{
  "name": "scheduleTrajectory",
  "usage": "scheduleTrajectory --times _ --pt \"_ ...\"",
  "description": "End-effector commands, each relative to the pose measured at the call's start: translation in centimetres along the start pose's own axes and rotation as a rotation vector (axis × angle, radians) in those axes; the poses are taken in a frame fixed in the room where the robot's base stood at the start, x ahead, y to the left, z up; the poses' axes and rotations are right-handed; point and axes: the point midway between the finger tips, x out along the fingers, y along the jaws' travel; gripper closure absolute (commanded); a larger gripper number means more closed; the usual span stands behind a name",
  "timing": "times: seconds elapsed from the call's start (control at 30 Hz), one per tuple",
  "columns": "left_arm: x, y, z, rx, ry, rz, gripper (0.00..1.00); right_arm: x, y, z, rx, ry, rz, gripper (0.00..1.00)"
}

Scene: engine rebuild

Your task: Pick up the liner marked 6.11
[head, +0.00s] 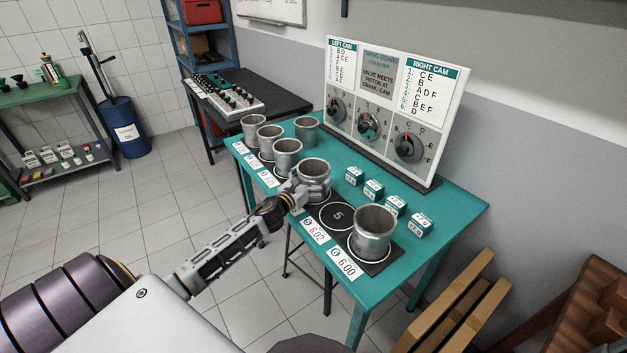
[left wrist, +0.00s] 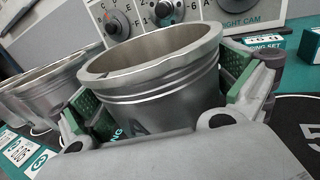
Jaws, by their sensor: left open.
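Several grey metal liners stand upright on the green table (head: 440,205). My left gripper (head: 309,187) is at the liner (head: 314,168) just left of the empty round spot marked 5. In the left wrist view this liner (left wrist: 155,75) stands between the green-padded fingers of my left gripper (left wrist: 165,98). The jaws are open, one finger on each side; I cannot tell whether the pads touch it. A dark mark on its lower side is partly hidden by the gripper. I cannot read 6.11 on any liner or card. My right gripper is not in view.
Another liner (head: 374,228) stands at the near right by the 6.00 card (head: 345,265); a 6.02 card (head: 315,232) lies beside spot 5 (head: 338,216). Neighbouring liners (head: 287,153) stand close on the left. Small boxes (head: 373,189) and a dial board (head: 395,110) are behind.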

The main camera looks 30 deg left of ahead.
Motion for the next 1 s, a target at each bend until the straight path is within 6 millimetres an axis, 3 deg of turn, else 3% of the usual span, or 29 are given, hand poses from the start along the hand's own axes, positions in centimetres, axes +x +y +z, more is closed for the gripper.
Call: scheduleTrajectory --times 0.1,0.43,1.0 --pt "0.0 0.0 0.0 0.0 0.0 0.0 0.0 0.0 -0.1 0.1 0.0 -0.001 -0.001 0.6" --pt "0.0 0.0 0.0 0.0 0.0 0.0 0.42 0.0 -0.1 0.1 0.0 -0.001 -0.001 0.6" --pt "0.0 0.0 1.1 0.002 -0.004 -0.002 0.44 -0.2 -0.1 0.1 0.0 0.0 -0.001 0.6"
